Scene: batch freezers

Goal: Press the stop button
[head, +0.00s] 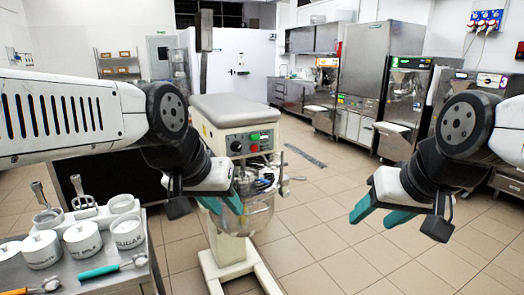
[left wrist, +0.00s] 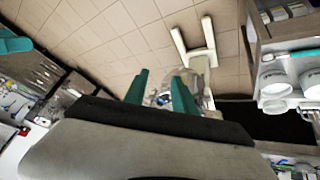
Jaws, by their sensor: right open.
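A cream machine (head: 231,108) with a grey top stands at the centre of the head view. Its front panel carries a red button (head: 254,148), likely the stop button, below a green-lit part (head: 265,136) and beside a black knob (head: 236,146). My left gripper (head: 222,204) is in front of the machine's bowl (head: 257,214), lower and left of the red button, and not visibly touching it. In the left wrist view its two teal fingers (left wrist: 160,80) stand apart with nothing clearly held. My right gripper (head: 370,212) is open and empty, well right of the machine.
A metal cart (head: 125,280) at the lower left holds white pots (head: 83,239) and scoops (head: 100,271). Steel machines (head: 378,80) line the back right. Tiled floor (head: 320,240) is clear between the central machine and my right gripper.

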